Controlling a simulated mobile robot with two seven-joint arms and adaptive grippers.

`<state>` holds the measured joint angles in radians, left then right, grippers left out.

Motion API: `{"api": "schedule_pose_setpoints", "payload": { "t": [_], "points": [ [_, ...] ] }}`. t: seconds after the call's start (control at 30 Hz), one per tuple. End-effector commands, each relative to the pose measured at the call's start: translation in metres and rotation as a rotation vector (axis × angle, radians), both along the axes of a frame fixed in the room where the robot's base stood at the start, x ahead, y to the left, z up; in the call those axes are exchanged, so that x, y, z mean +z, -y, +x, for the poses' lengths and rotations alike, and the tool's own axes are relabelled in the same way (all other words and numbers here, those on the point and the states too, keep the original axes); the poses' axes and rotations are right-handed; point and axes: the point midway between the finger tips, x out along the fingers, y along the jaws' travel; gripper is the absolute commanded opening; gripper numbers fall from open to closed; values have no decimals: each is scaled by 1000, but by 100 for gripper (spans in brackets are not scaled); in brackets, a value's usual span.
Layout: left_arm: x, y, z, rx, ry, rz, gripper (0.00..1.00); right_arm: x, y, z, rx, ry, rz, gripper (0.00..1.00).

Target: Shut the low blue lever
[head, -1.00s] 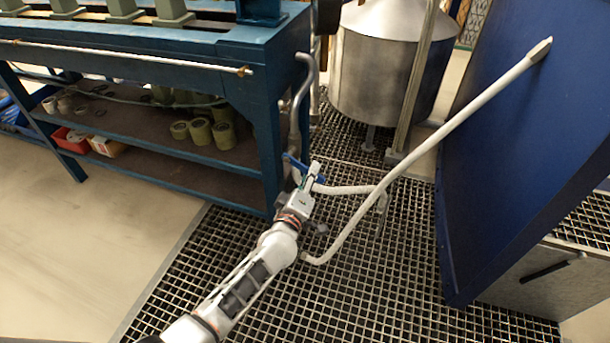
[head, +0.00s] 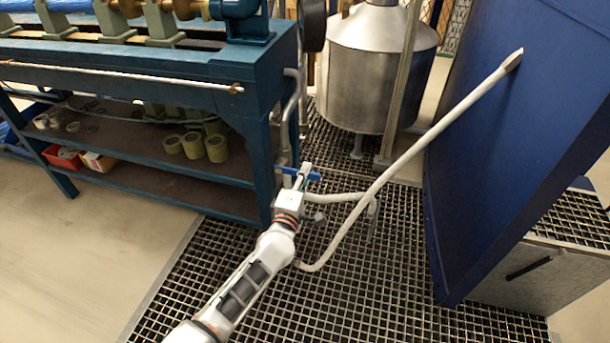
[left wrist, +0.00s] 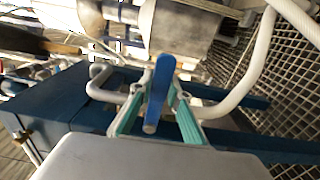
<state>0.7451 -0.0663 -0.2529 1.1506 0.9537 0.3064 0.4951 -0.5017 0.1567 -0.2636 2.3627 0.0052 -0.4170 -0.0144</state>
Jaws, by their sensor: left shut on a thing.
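The low blue lever (head: 314,176) sits on the pipework beside the right end of the blue bench, low above the floor grating. My left gripper (head: 304,176) reaches it from the front and hides its middle. In the left wrist view the lever (left wrist: 160,84) stands between the two teal-lined fingers of my left gripper (left wrist: 158,100), which are shut on it. The valve body under the lever is mostly hidden. My right gripper is in neither view.
A pale hose (head: 400,163) runs from the blue panel (head: 520,130) down past the lever. A steel tank (head: 362,75) stands behind. The bench (head: 200,95) is close on the left. Open floor grating (head: 350,290) lies in front.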

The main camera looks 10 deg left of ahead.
Motion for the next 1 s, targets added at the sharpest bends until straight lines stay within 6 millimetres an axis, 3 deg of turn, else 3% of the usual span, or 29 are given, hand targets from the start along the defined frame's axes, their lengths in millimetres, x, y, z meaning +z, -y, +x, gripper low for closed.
{"api": "schedule_pose_setpoints", "payload": {
  "t": [0.3,0.33,0.4,0.77,1.0],
  "points": [
    [1,1,0,-1,0,-11,0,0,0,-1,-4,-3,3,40],
    [1,1,0,-1,0,-11,19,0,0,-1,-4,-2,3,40],
    [1,1,0,0,1,-11,35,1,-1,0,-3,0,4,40],
    [1,0,-1,0,1,-6,35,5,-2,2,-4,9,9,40],
    [-1,0,-25,1,-1,-9,35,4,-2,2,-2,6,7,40]
  ]
}}
